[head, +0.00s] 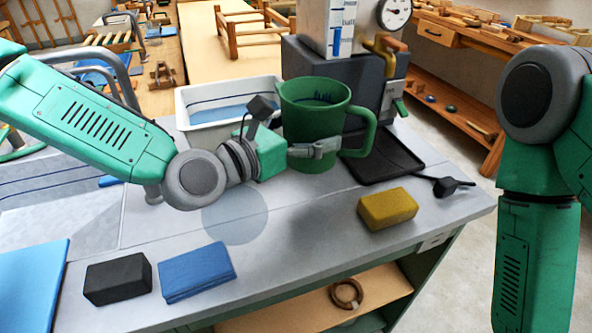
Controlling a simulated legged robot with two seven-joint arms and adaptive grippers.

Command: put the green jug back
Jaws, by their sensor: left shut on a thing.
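The green jug (313,105) stands upright in the head view, right of centre, with its handle (366,135) to the right. It is in front of a dark grey machine (345,75). My left gripper (318,148) reaches in from the left and is shut on the jug's lower body. I cannot tell whether the jug's base touches the worktop. A faint round patch (235,215) shows on the worktop to the left and nearer than the jug. My right arm hangs at the right edge, and its gripper is out of view.
A white tub (192,112) stands behind my left wrist. A black tray (400,160) lies just right of the jug. A yellow block (387,208), a blue block (196,272) and a black block (118,278) lie nearer on the worktop (300,235), with bare surface between.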

